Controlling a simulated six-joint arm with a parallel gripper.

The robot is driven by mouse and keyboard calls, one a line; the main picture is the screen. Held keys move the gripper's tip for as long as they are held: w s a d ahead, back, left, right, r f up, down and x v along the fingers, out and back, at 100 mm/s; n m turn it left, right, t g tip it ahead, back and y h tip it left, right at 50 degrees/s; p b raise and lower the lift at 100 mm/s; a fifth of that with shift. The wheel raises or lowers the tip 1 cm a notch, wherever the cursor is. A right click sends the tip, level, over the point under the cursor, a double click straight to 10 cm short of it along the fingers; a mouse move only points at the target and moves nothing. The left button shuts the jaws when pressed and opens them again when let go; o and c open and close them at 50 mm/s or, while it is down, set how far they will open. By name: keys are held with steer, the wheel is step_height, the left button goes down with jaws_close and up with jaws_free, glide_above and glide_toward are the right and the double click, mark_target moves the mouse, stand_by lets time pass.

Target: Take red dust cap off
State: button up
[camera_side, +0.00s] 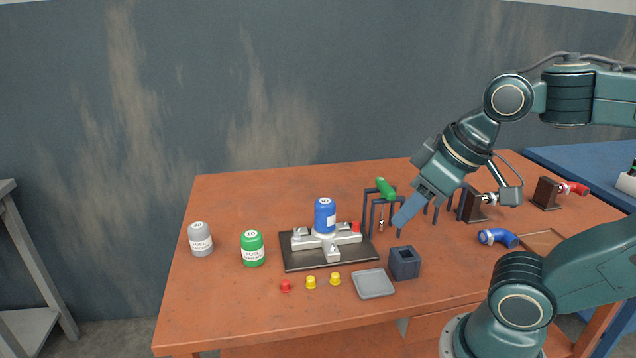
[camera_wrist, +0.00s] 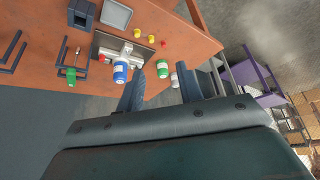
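A red dust cap (camera_side: 355,226) sits on the right end of the silver filter head (camera_side: 341,236), which stands on a dark plate. A blue filter (camera_side: 325,215) stands upright on the head. A second red cap (camera_side: 286,286) lies on the table in front of the plate, beside yellow caps (camera_side: 311,283). My gripper (camera_side: 398,224) is to the right of the filter head, above the table and apart from both red caps. In the wrist view my gripper (camera_wrist: 159,70) has its fingers spread with nothing held, and the filter head (camera_wrist: 124,56) is beyond them.
A grey tray (camera_side: 373,284) and a dark square holder (camera_side: 404,262) stand front right. A dark rack (camera_side: 371,205) with a green-handled tool (camera_side: 385,188) is close to my gripper. Green (camera_side: 252,248) and grey (camera_side: 200,239) filters stand at left. The table's left rear is clear.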

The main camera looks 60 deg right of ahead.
steer(key=shift+o, duration=0.6)
steer(key=w+d+f+n+g, duration=0.2)
steer(key=w+d+g, duration=0.1)
steer(key=w+d, duration=1)
steer(key=w+d+f+n+g, duration=0.1)
steer(key=w+d+f+g, duration=0.1)
steer(key=w+d+f, duration=0.6)
steer(key=d+f, duration=0.3)
steer(key=d, duration=0.1)
steer(key=shift+f+g, duration=0.15)
steer(key=shift+g, duration=0.15)
steer(key=shift+f, duration=0.2)
